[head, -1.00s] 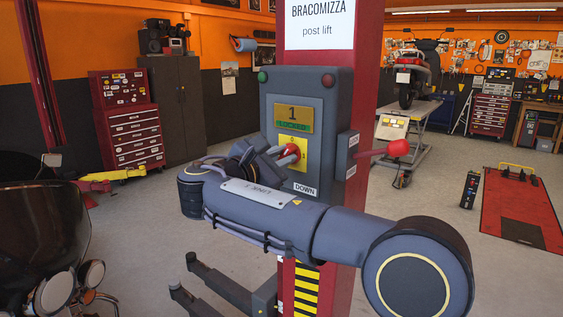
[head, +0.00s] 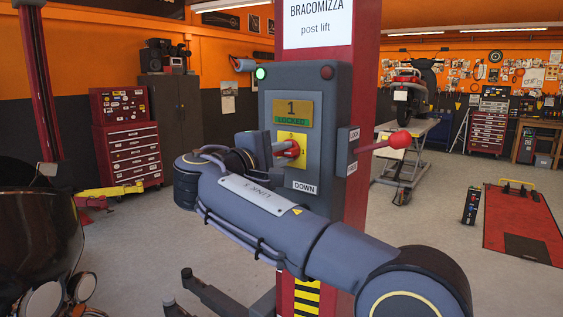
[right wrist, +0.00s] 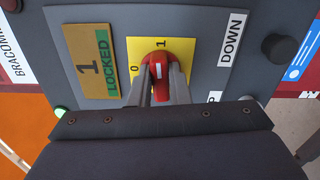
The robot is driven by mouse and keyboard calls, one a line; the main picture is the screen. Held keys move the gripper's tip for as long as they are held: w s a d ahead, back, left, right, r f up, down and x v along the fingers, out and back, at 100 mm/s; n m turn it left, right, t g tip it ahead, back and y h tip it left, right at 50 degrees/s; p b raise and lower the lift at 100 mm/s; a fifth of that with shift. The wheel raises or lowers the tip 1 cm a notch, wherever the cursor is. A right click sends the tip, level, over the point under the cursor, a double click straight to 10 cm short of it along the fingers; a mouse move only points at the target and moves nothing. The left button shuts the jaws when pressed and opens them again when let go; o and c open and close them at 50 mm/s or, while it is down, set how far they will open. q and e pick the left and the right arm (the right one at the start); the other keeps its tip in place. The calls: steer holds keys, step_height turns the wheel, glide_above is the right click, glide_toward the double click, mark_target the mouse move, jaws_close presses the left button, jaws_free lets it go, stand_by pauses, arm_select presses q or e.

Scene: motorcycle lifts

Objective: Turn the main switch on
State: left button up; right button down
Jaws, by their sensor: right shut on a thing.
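The main switch is a red knob (head: 293,149) on a yellow plate (head: 284,137) on the front of the grey control box. My right gripper (head: 284,149) reaches the knob from the left in the head view. In the right wrist view, both fingers (right wrist: 163,88) are shut on the red knob (right wrist: 160,66), one on each side. The knob's white mark lines up with the "1" on the yellow plate (right wrist: 139,47); the "0" is off to its left. A green lamp (head: 261,73) on the box is lit brightly. My left gripper is not in view.
The box hangs on a red lift post (head: 365,50). A red-knobbed lever (head: 399,140) sticks out of its right side. The display (head: 292,112) reads "1 LOCKED". A motorcycle (head: 45,235) stands at the near left.

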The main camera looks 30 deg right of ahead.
steer(key=shift+f+m+b, duration=0.15)
steer(key=shift+m+b, duration=0.15)
steer(key=shift+m, duration=0.3)
steer(key=c, duration=1.4)
jaws_free()
steer(key=shift+o, duration=0.2)
steer(key=b+v, duration=0.1)
steer(key=v, duration=0.7)
